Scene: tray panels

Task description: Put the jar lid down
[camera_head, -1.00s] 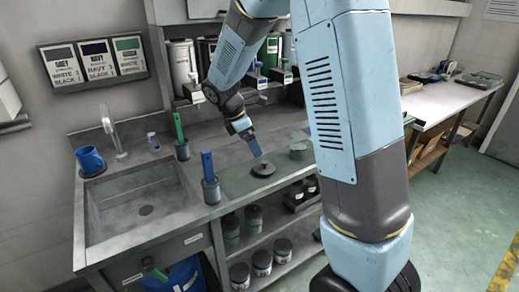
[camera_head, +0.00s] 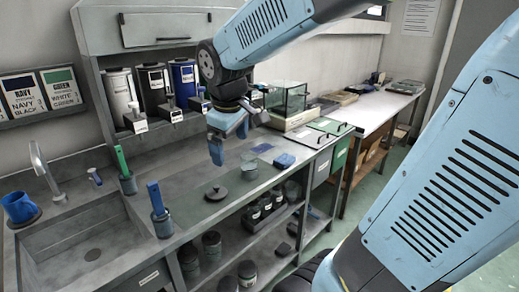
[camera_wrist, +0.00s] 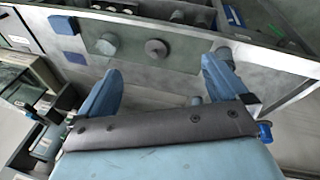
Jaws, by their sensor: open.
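The dark round jar lid (camera_head: 216,193) with a small knob lies flat on a grey-green mat (camera_head: 202,205) on the counter. It also shows in the wrist view (camera_wrist: 156,48), beyond my fingers. My gripper (camera_head: 229,146) is open and hangs above and behind the lid, apart from it. In the wrist view, my two blue fingers (camera_wrist: 163,75) stand wide apart with nothing between them. A glass jar (camera_head: 248,168) stands right of the lid on the counter.
A sink lies to the left, with a blue mug (camera_head: 20,207) beside it. Blue- and green-handled tools stand in holders near the sink. Labelled canisters line the back (camera_head: 154,84). A blue block (camera_head: 284,160) lies right of the jar. Jars fill the shelves below.

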